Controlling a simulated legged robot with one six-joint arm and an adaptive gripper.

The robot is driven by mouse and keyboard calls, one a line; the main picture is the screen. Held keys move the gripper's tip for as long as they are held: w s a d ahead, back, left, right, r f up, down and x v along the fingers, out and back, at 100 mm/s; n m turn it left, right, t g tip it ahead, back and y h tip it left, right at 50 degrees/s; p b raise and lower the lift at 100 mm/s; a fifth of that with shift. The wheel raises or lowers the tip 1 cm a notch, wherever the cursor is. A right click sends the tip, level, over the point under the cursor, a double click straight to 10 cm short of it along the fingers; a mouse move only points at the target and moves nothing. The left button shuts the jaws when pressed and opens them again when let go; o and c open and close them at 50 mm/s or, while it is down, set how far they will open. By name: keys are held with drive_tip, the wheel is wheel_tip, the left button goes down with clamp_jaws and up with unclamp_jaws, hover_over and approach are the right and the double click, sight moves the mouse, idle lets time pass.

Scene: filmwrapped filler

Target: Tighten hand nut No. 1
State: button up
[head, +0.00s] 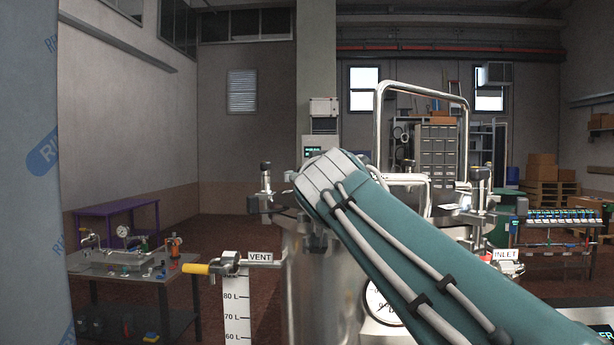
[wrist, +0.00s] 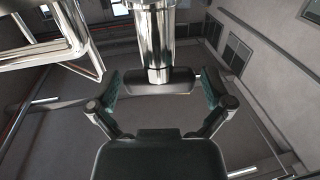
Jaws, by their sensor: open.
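The steel tank (head: 318,285) stands in the middle of the head view, partly behind my arm. Upright clamp fittings with dark tops stand at its rim, one on the left (head: 265,180) and one on the right (head: 479,188). I cannot read a number on either, so which is hand nut No. 1 is unclear. My gripper (wrist: 160,88) is open in the wrist view, with dark fingers at left and right. A shiny chrome cylinder (wrist: 155,42) reaches down between them from the top; I cannot tell whether they touch it. The head view hides my gripper behind the arm.
A tall bent steel tube (head: 377,125) rises behind the tank. A cluttered bench (head: 185,310) stands at left. A blue-marked sheet edges the far left.

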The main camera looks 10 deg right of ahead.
drive_tip(key=c, duration=0.6)
drive_tip(key=shift+c, duration=1.1)
drive_tip(key=shift+a+m+h, duration=0.1)
drive_tip(key=shift+m+h, duration=0.7)
drive_tip(key=shift+h, duration=0.4)
drive_tip(key=shift+m+g+h, duration=0.6)
drive_tip(key=shift+h, duration=0.3)
drive_tip(key=shift+m+g+h, duration=0.9)
drive_tip(key=shift+m+h, duration=0.4)
drive_tip(key=shift+h, duration=0.5)
